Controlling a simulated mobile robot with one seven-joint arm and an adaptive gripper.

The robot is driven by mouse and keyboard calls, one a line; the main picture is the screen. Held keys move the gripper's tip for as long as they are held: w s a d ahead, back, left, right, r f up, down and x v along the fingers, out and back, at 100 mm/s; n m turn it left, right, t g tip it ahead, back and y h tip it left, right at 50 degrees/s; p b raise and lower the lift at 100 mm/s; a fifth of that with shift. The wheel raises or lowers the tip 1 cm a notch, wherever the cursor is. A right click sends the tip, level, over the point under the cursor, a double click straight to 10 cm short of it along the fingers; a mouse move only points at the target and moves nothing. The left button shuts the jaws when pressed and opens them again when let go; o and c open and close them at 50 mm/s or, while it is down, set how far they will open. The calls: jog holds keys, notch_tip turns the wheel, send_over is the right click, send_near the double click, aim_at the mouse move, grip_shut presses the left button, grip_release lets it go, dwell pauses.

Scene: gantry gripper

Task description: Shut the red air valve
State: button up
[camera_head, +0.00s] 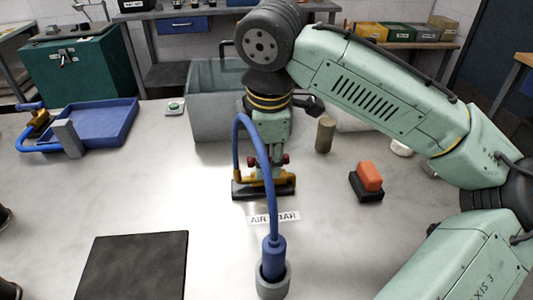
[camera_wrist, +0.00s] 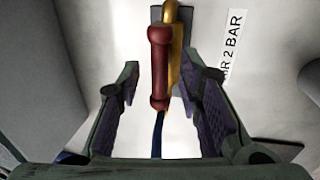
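The air valve has a red bar handle (camera_wrist: 159,70) on a yellow body (camera_wrist: 175,50). In the head view the handle's red ends (camera_head: 285,159) show on either side of my gripper, above the yellow body (camera_head: 275,178) on a dark base (camera_head: 250,192). My gripper (camera_wrist: 162,85) is open, with one finger on each side of the handle and a visible gap to both. In the head view my gripper (camera_head: 269,150) points down over the valve and hides the handle's middle. A blue hose (camera_head: 262,150) arches from the valve to a blue connector (camera_head: 273,255).
An "AIR 2 BAR" label (camera_head: 273,217) lies before the valve. A grey bin (camera_head: 212,110) stands behind it. To the right are a brown cylinder (camera_head: 325,134) and a red-orange block (camera_head: 370,176). A blue tray (camera_head: 100,122) and dark mat (camera_head: 135,265) lie left.

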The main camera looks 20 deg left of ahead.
jog(key=shift+c, duration=0.3)
grip_shut()
jog(key=shift+m, duration=0.3)
jog(key=m+p, duration=0.1)
jog(key=m, duration=0.1)
jog(key=shift+a+r+m+p, duration=0.1)
jog(key=shift+r+m+p, duration=0.05)
jog(key=shift+m+p, duration=0.2)
jog(key=m+h+p, duration=0.1)
jog(key=m+p, duration=0.1)
jog(key=m, duration=0.1)
jog(key=shift+w+m, duration=0.1)
jog(key=shift+m, duration=0.15)
jog(key=m+h, duration=0.1)
jog(key=m, duration=0.4)
jog(key=shift+w+p, duration=0.15)
jog(key=shift+p, duration=0.25)
jog(key=m+g, duration=0.1)
jog(key=m, duration=0.5)
jog(key=shift+w+h, duration=0.1)
jog(key=shift+h, duration=0.3)
